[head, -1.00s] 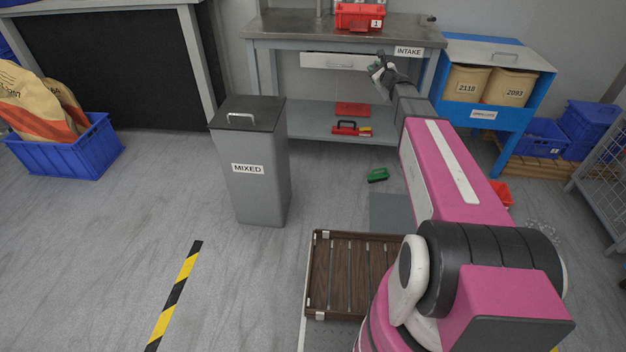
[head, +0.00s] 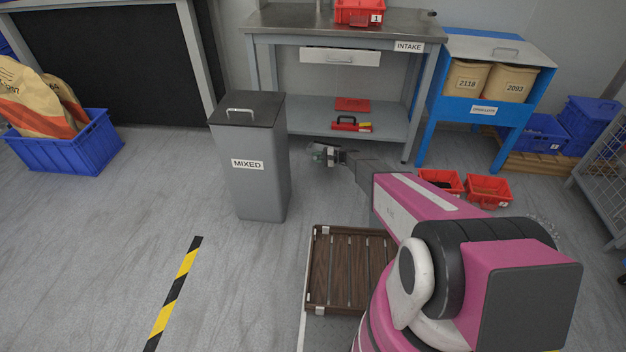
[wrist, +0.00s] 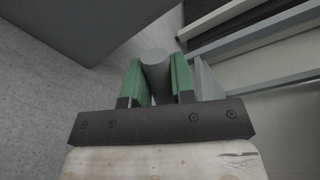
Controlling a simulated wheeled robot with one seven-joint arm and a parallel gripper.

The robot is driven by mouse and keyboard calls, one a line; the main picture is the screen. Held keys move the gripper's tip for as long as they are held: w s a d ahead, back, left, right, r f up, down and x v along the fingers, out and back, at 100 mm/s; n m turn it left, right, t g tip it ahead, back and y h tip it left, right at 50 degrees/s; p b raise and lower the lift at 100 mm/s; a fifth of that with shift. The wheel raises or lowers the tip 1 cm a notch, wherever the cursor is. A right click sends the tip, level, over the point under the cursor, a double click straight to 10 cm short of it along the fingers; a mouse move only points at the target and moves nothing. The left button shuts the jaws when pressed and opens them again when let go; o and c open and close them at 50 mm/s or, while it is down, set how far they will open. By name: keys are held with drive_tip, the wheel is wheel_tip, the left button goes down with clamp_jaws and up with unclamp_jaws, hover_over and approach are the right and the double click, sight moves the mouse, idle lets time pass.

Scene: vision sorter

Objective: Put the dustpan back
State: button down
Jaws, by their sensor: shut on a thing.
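My gripper (head: 320,153) is low, in front of the steel table and just right of the grey MIXED bin. In the wrist view my gripper (wrist: 157,68) has its green fingers shut on a grey, round-ended piece (wrist: 155,60) like a handle. I cannot tell whether this is the dustpan's handle; the rest of the held thing is hidden or too small to make out. No dustpan can be clearly told elsewhere.
The MIXED bin (head: 248,165) stands close left of my gripper. Red bins (head: 488,190) are right of my arm. A slatted wooden platform (head: 345,268) is in front.

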drive_tip(key=shift+s+a+f+n+g+h, duration=0.1)
drive_tip(key=shift+s+a+f+n+g, duration=0.55)
drive_tip(key=shift+f, duration=2.85)
drive_tip(key=shift+s+a+f+n+g+h, duration=0.15)
drive_tip(key=shift+s+a+f+n, duration=0.6)
drive_tip(key=shift+f, duration=2.75)
drive_tip(key=shift+s+a+f+n+g+h, duration=0.1)
drive_tip(key=shift+s+a+f+n+g, duration=0.65)
drive_tip(key=shift+f, duration=2.75)
drive_tip(key=shift+s+d+f+m+t, duration=0.1)
drive_tip(key=shift+s+d+m+t, duration=0.2)
drive_tip(key=shift+d+m, duration=0.15)
drive_tip(key=c, duration=1)
unclamp_jaws()
drive_tip(key=shift+o, duration=0.2)
